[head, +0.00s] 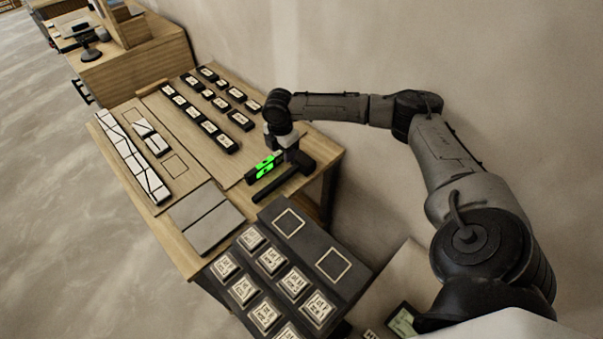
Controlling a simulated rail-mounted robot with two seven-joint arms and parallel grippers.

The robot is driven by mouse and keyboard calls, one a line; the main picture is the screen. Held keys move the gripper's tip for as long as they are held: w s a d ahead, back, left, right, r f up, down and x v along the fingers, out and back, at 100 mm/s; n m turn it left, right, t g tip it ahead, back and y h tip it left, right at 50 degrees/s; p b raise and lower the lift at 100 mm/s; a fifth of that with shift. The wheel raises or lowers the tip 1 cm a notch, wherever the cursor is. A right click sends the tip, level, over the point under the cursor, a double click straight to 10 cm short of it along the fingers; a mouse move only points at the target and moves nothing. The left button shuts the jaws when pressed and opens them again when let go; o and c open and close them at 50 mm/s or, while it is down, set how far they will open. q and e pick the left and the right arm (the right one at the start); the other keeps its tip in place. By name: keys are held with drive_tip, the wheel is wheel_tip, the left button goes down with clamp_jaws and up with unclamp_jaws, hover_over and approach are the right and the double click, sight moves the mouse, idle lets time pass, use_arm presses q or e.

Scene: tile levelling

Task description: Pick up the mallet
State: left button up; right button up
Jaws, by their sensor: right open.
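The black mallet (277,185) lies on the wooden table near its right edge. My left gripper is not in view.
A black device with bright green displays (264,166) sits right beside the mallet. Several black labelled blocks (205,110) stand farther back. White tile pieces (130,155) lie at the left. A dark rack of labelled blocks (330,264) stands in front. A wall is behind.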

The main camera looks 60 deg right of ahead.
drive_tip(key=d+f, duration=0.1)
drive_tip(key=d, duration=0.1)
drive_tip(key=b, duration=0.2)
hover_over(287, 173)
wheel_tip(287, 173, down, 6)
drive_tip(key=shift+f, duration=0.25)
drive_tip(key=shift+s+f+b, duration=0.1)
drive_tip(key=shift+f+b, duration=0.75)
drive_tip(key=shift+f, duration=2.2)
drive_tip(key=shift+d, duration=0.1)
drive_tip(key=c, duration=0.6)
clamp_jaws()
drive_tip(key=shift+r, duration=0.1)
